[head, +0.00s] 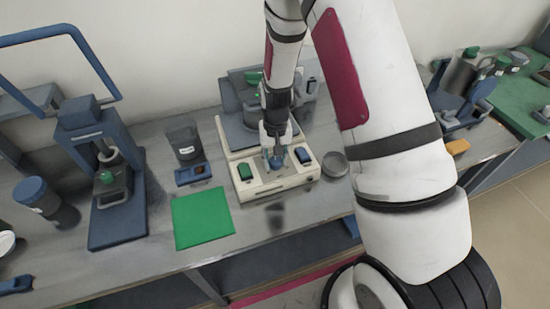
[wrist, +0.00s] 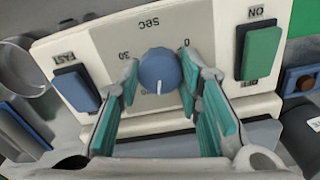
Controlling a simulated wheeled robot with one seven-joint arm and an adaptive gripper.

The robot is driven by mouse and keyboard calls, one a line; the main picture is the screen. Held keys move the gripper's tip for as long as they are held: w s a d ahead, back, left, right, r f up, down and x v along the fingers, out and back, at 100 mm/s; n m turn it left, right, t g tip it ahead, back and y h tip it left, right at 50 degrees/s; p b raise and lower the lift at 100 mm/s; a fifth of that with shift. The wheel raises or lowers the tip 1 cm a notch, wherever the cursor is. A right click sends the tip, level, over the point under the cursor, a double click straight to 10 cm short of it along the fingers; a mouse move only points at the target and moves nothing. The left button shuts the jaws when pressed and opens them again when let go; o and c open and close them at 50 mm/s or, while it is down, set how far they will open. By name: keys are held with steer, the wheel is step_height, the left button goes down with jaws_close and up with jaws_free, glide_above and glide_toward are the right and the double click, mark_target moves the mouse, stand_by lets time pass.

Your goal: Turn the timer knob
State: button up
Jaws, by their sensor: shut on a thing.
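The timer knob (wrist: 158,68) is a round blue knob on a grey dial plate, with a white pointer mark facing the bottom of the wrist view. The plate reads "sec", with 30 to the knob's left and 0 to its right. My gripper (wrist: 161,79) is shut on the knob, one teal-padded finger on each side. In the head view, my gripper (head: 275,150) reaches down onto the cream control panel (head: 278,183), and its fingers largely hide the knob.
A blue FAST switch (wrist: 76,88) and a green ON switch (wrist: 258,53) flank the knob closely. A round grey dish (head: 335,164) sits right of the panel. A green mat (head: 202,217) and a dark jar (head: 184,140) are to its left.

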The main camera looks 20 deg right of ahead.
mark_target(275, 160)
steer(key=shift+m, duration=2.1)
steer(key=o, duration=1.2)
steer(key=shift+c, duration=0.2)
step_height(275, 160, up, 12)
steer(key=shift+r, duration=0.1)
